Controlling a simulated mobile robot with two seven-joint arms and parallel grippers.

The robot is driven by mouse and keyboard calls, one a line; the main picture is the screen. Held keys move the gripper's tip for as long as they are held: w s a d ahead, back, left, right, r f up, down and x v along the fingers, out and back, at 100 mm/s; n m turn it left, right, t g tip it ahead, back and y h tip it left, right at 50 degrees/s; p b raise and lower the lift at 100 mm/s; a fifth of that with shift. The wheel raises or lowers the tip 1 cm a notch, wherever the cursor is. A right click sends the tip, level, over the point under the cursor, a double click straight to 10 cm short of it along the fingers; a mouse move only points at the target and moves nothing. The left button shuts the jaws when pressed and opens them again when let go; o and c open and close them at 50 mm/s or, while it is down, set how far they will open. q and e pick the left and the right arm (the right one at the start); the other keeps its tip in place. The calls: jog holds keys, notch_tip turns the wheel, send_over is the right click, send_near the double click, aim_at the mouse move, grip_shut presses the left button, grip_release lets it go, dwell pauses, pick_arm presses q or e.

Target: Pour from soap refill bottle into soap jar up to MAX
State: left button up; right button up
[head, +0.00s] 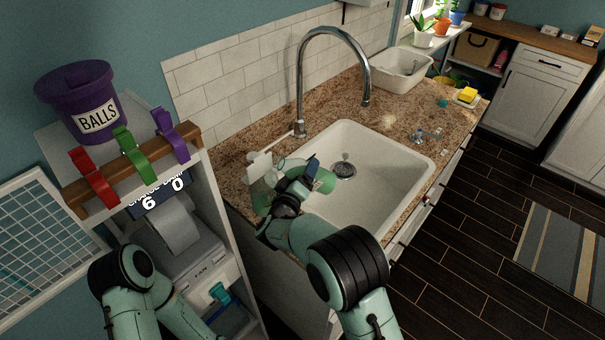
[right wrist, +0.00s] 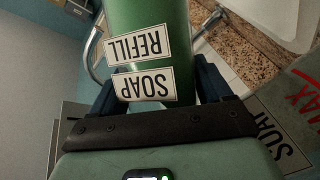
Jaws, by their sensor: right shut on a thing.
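The soap refill bottle (right wrist: 147,20) is green with white SOAP and REFILL labels, upside down in the right wrist view. My right gripper (right wrist: 150,95) is shut on it, with dark fingers on both sides. In the head view, my right gripper (head: 300,183) is over the near-left part of the sink, largely covering the bottle. The soap jar (right wrist: 272,128), with a SOAP label and a red MAX mark, is at the right of the wrist view, beside the gripper. Its liquid level cannot be made out. My left gripper is out of view; only its arm shows at lower left.
The white sink (head: 400,160) is set in a brown granite counter (head: 350,100). A tall chrome faucet (head: 300,85) stands behind it. A shelf unit with a purple BALLS bucket (head: 80,95) and coloured clips is at left. A white tub (head: 400,70) stands at the back.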

aim_at(307, 163)
jog(key=shift+d+r+n+t, duration=0.2)
jog(key=shift+r+n+t, duration=0.15)
jog(key=shift+r+n, duration=0.3)
jog(key=shift+d+r+n+t, duration=0.2)
jog(key=shift+r+n+t, duration=0.15)
jog(key=shift+r+n, duration=0.25)
dwell(2.2)
jog(key=shift+d+r+n+t, duration=0.15)
jog(key=shift+r+n+t, duration=0.7)
jog(key=shift+n, duration=0.7)
dwell(3.0)
